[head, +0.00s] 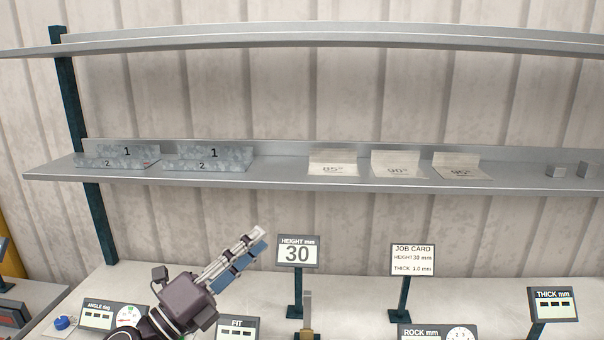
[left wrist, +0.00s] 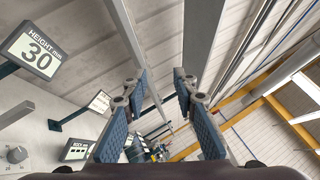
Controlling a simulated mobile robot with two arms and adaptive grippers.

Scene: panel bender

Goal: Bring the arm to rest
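My left gripper (head: 259,239) is raised over the bench in the head view, its fingers pointing up and to the right. It is just left of the height sign reading 30 (head: 297,252). In the left wrist view the two blue-padded fingers (left wrist: 161,82) stand apart with nothing between them, so it is open and empty. The height sign also shows in that view (left wrist: 36,52), left of the fingers. My right gripper shows in neither view.
A grey shelf (head: 280,178) behind holds bent sheets marked 1 and 2, several angle blocks and small cubes. On the bench (head: 350,290) stand a job card (head: 412,259), an angle display (head: 98,315), a fit display (head: 237,328), a rock display (head: 437,333) and a thickness sign (head: 553,304).

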